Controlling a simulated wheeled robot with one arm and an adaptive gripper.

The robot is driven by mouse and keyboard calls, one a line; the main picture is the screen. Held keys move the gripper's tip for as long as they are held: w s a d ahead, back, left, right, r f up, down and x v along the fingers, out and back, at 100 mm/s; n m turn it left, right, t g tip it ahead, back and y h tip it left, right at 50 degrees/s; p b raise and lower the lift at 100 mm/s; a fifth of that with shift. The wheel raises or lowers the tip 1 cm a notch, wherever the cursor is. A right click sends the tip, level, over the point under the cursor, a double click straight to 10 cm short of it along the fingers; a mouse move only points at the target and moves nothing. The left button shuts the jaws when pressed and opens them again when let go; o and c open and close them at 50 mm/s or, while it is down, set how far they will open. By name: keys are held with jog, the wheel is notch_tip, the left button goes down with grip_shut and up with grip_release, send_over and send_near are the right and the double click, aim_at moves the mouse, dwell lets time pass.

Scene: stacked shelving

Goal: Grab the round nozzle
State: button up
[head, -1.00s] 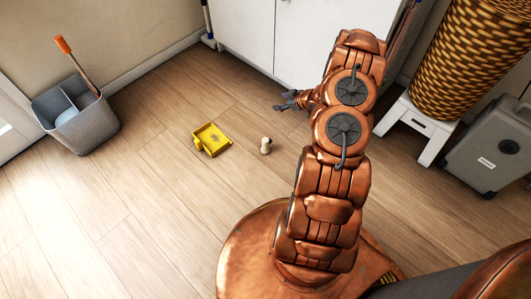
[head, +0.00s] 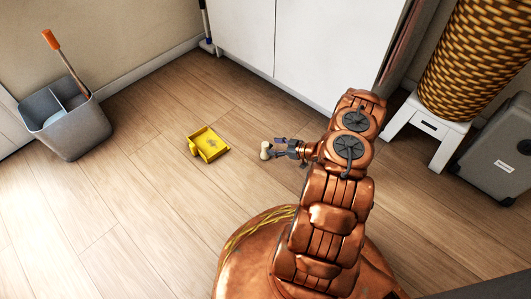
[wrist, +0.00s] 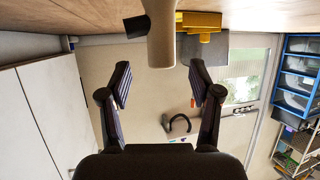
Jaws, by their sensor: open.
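The round nozzle is a small beige piece (head: 265,151) on the wooden floor. In the wrist view it appears as a beige cylinder (wrist: 161,42) with a dark part at its side. My gripper (head: 277,148) is low beside the nozzle, on its right in the head view, with its fingers pointing at it. In the wrist view the open gripper (wrist: 160,78) has one finger on each side of the nozzle's line, and the nozzle's near end shows between the fingertips. Whether a finger touches it I cannot tell.
A yellow dustpan-like tray (head: 210,146) lies just left of the nozzle. A grey divided bin (head: 75,133) stands at the far left. White cabinets (head: 318,45) line the back. A white stool (head: 432,128) with a woven basket and a grey case (head: 497,150) stand right.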

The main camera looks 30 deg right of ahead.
aim_at(266, 146)
jog(key=b+x, duration=0.2)
jog(key=x, duration=0.2)
jog(key=shift+s+f+b, duration=0.1)
jog(key=shift+f+b, duration=0.05)
jog(key=shift+b, duration=0.2)
jog(key=shift+w+a, duration=0.25)
jog(key=shift+w, duration=0.2)
grip_shut()
